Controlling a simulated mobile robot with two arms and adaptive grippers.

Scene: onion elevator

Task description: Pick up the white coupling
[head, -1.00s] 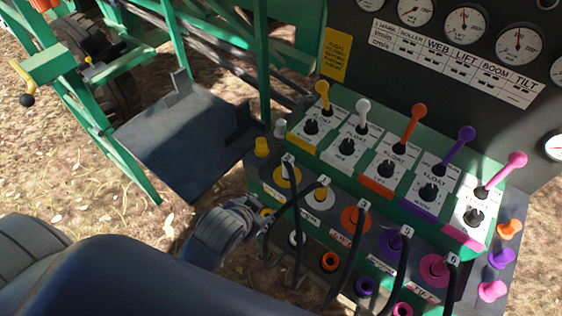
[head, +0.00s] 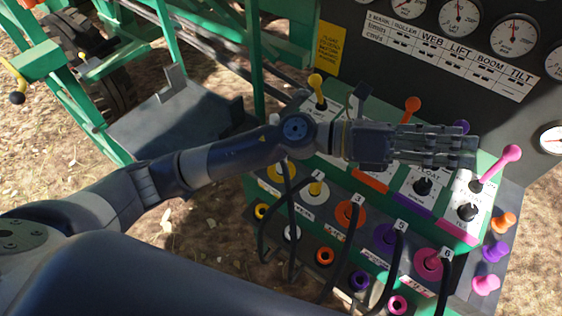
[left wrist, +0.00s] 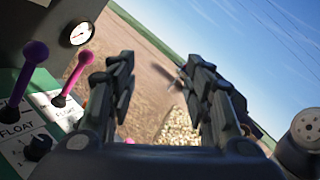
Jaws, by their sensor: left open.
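My left gripper (head: 470,151) stretches to the right above the lever console, near the purple and pink levers. Its jaws (left wrist: 159,75) are open, with nothing between them in the left wrist view. A white ring socket (head: 292,232) shows low on the console front. My right gripper is not in view.
The console (head: 432,211) bears coloured levers, including a pink one (head: 510,154). Orange (head: 503,222), purple (head: 497,249) and pink (head: 485,285) couplings stand at its right end. Black hoses (head: 342,250) loop over its front. A gauge panel (head: 400,60) rises behind.

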